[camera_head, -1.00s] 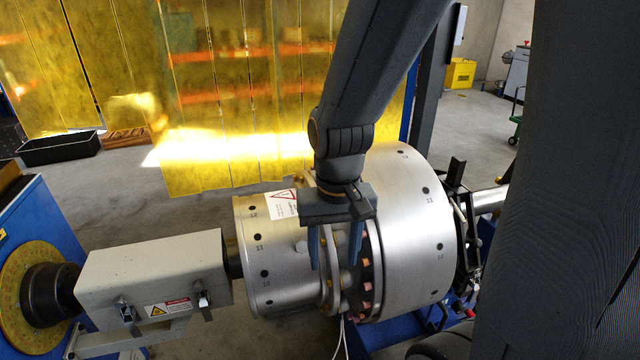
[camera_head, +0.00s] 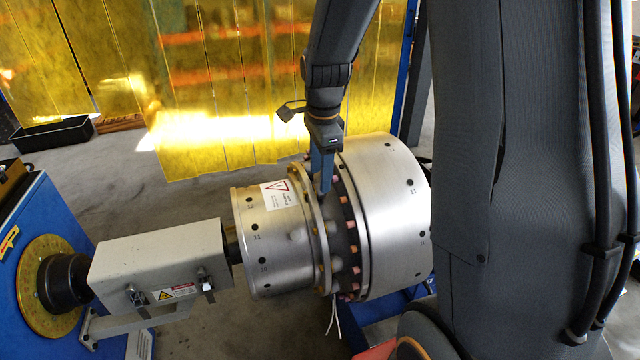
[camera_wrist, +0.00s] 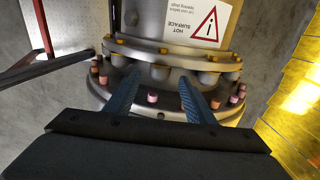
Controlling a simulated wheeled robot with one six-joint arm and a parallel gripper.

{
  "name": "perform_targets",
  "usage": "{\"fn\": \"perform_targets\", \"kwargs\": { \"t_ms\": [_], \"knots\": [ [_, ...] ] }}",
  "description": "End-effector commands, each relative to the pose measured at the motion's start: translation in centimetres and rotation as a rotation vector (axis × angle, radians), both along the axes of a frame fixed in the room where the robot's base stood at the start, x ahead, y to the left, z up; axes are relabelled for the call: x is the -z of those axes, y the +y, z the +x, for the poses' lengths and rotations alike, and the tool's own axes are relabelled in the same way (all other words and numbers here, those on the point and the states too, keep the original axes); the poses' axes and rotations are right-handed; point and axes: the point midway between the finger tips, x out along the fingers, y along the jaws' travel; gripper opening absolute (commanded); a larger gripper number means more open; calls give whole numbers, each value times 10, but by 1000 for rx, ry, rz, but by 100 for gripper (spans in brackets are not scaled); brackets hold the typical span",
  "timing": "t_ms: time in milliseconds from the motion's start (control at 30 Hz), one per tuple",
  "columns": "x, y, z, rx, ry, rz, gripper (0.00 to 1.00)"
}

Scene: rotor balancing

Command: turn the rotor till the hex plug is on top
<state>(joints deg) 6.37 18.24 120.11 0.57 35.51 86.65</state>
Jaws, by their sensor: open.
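The rotor is a silver steel drum (camera_head: 385,215) with a narrower numbered drum (camera_head: 275,240) on its left, joined by a flange ring with several copper-coloured bolts and rounded plugs. A white warning label lies on the narrow drum's upper side. My gripper (camera_head: 323,190) is at the top of the flange ring. In the wrist view my gripper (camera_wrist: 160,95) is open, its two blue fingers apart over the bolt ring (camera_wrist: 152,98), with nothing clearly held between them. Whether the fingers touch the ring I cannot tell.
A grey drive housing (camera_head: 160,265) and a blue stand (camera_head: 45,260) with a yellow disc adjoin the rotor on the left. Yellow strip curtains (camera_head: 220,90) hang behind. A black tray (camera_head: 52,135) lies on the floor at the back left.

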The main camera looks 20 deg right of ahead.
Motion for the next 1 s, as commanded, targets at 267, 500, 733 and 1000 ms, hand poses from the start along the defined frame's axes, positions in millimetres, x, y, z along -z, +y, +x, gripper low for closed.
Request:
{"fn": "perform_targets", "kwargs": {
  "t_ms": [267, 500, 733, 1000],
  "knots": [
    [37, 0, 3, -2, 2, 0, 49],
    [49, 0, 5, -3, 0, 0, 49],
    [49, 0, 5, -3, -1, 0, 48],
    [49, 0, 5, -3, 0, 0, 2]
  ]
}}
